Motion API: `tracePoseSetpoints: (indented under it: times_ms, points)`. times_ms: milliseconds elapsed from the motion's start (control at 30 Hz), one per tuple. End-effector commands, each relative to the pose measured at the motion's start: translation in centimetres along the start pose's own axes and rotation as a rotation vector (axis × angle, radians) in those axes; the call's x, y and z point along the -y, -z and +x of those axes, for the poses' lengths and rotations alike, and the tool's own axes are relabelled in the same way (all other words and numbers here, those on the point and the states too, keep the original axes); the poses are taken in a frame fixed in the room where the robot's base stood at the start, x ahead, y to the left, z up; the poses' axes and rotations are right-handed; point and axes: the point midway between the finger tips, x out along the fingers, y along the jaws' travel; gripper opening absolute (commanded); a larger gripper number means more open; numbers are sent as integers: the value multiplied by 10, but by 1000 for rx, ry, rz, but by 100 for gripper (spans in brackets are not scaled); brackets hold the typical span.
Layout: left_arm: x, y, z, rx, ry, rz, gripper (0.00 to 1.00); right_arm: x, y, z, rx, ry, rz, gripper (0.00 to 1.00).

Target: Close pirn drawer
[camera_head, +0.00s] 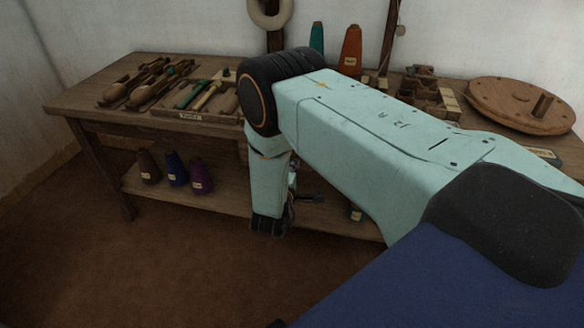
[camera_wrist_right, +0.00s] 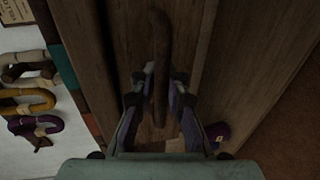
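The pirn drawer is not clearly seen in the head view, where my right arm covers the front of the bench. In the right wrist view, a dark, narrow handle bar (camera_wrist_right: 161,50) stands out from a brown wooden front (camera_wrist_right: 185,30), which I take to be the drawer's. My right gripper (camera_wrist_right: 164,72) has one finger on each side of the bar. The fingers are apart, with a gap visible on the right side, so it looks open around the handle. In the head view this gripper (camera_head: 303,197) hangs at the bench front, partly hidden. My left gripper is out of view.
The wooden bench (camera_head: 85,98) carries shuttles (camera_head: 150,80), a labelled tool tray (camera_head: 190,117), a divided box (camera_head: 430,98) and a round wooden disc (camera_head: 515,100). Thread cones (camera_head: 176,170) stand on its lower shelf (camera_head: 225,200). The floor (camera_head: 130,265) in front is clear.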

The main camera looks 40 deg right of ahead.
Motion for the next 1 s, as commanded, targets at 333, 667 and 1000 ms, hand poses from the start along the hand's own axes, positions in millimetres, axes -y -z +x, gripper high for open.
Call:
tracePoseSetpoints:
  times_ms: [333, 667, 1000]
  points:
    - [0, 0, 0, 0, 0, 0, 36, 0, 1, 1, 0, 1, 0, 34]
    - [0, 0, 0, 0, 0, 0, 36, 0, 3, 1, 0, 2, 0, 34]
    - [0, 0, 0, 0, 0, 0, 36, 0, 4, -51, -5, 2, -5, 34]
